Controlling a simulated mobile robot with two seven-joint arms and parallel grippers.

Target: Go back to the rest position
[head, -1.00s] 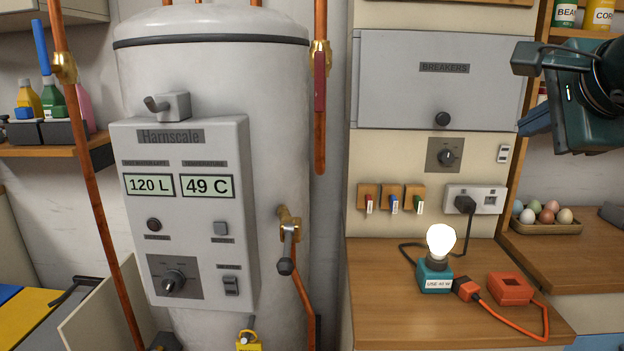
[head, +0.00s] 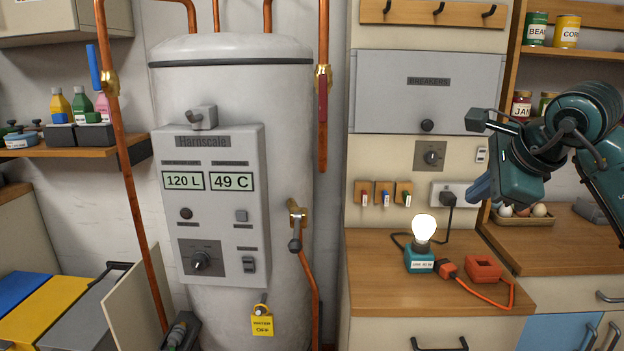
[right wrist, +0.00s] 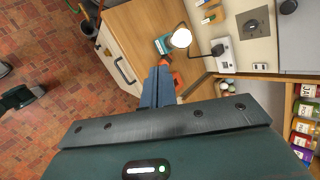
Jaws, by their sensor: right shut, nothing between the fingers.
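My right gripper (head: 482,190) hangs in the air at the right of the head view, in front of the wooden wall unit and above the counter. Its blue fingers (right wrist: 158,88) are shut together with nothing between them in the right wrist view. It touches nothing that I can see.
A lit bulb (head: 424,228) stands in a teal base on the wooden counter (head: 375,285), by an orange cable and box (head: 484,268). An egg tray (head: 522,217) lies behind my right arm. A grey boiler (head: 235,100) with copper pipes stands left.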

